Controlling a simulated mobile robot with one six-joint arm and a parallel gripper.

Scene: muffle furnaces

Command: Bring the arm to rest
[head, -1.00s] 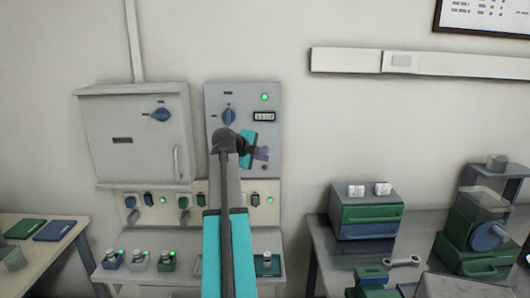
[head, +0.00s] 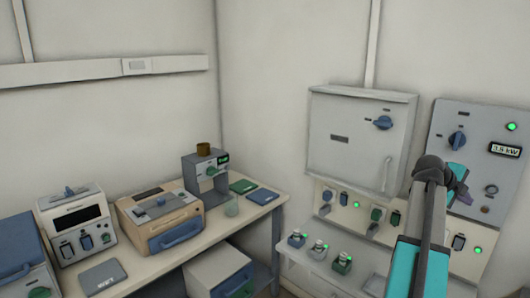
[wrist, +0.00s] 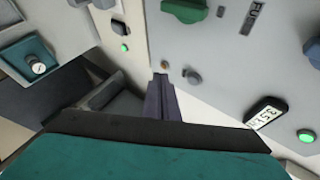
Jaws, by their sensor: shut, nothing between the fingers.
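My gripper (head: 462,196) is in front of the grey control panel (head: 482,130) at the right of the head view, partly hidden behind my teal arm. In the wrist view my gripper (wrist: 162,80) points toward the panel face (wrist: 225,60). Its dark fingers are together with nothing between them. A small grey knob (wrist: 192,78) shows just beside the fingertips; I cannot tell whether they touch it. The panel's display (head: 504,150) reads 3.5 kW, and a green lamp (head: 511,127) above it is lit.
A closed grey cabinet (head: 355,140) hangs left of the panel. Below are sockets and a shelf with several small switch boxes (head: 342,263). A bench (head: 215,235) on the left holds instruments, including a beige box (head: 160,220). The wall above the bench corner is clear.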

